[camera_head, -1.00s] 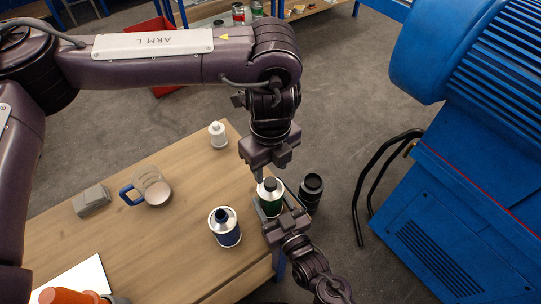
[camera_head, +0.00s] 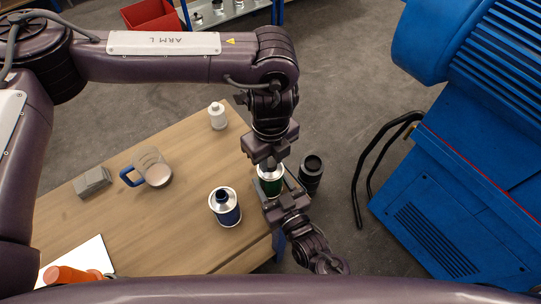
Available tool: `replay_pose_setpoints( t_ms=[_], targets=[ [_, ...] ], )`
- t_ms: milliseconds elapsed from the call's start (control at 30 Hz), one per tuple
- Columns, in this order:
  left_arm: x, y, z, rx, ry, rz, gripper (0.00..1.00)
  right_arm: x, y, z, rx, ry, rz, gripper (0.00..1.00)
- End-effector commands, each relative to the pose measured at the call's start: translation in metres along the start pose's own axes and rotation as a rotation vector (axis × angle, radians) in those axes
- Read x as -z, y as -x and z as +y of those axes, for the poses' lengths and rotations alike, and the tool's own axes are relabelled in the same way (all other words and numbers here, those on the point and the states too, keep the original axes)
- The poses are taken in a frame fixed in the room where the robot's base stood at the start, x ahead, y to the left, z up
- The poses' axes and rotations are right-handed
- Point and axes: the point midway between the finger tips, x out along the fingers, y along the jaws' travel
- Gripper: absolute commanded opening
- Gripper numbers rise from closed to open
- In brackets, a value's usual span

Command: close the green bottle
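The green bottle (camera_head: 270,186), a dark green can with a silver shoulder, stands upright at the right edge of the wooden table. My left gripper (camera_head: 268,163) points down right over its top. The fingertips are at the bottle's neck and hide the dark cap, so their grip is unclear. My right gripper (camera_head: 276,195) comes from the lower right, with its fingers on either side of the bottle's body, closed around it.
A blue can (camera_head: 226,211) stands just left of the green bottle, and a dark container (camera_head: 311,172) is close on the right. A white bottle (camera_head: 217,117), mug (camera_head: 152,170) and grey block (camera_head: 92,181) stand farther left. A blue machine (camera_head: 455,190) fills the right.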

Motion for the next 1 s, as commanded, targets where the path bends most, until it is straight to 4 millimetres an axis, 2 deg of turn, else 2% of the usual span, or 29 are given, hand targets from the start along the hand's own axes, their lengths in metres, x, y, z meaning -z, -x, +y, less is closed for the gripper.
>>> replay_pose_setpoints(
  t_ms=[267, 300, 467, 767, 867, 1000],
  targets=[
    [0.0, 0.0, 0.0, 0.0, -0.005, 0.0, 0.0, -0.001, 0.0, 0.0, 0.0, 0.0, -0.002, 0.0],
    [0.0, 0.0, 0.0, 0.0, -0.005, 0.0, 0.31, -0.001, 0.0, 0.0, 0.0, 0.0, -0.002, 0.0],
    [0.0, 0.0, 0.0, 0.0, -0.005, 0.0, 0.51, -0.001, 0.0, 0.0, 0.0, 0.0, -0.002, 0.0],
    [0.0, 0.002, 0.0, 0.001, -0.005, 0.0, 0.51, -0.001, 0.0, 0.0, 0.0, 0.001, -0.002, 0.0],
    [0.0, 0.011, 0.0, 0.001, -0.005, -0.001, 0.51, -0.001, 0.0, 0.0, 0.0, 0.0, -0.002, 0.0],
    [-0.001, 0.036, -0.001, 0.004, -0.005, -0.002, 0.51, -0.001, 0.0, 0.0, 0.0, 0.0, -0.002, 0.0]
  ],
)
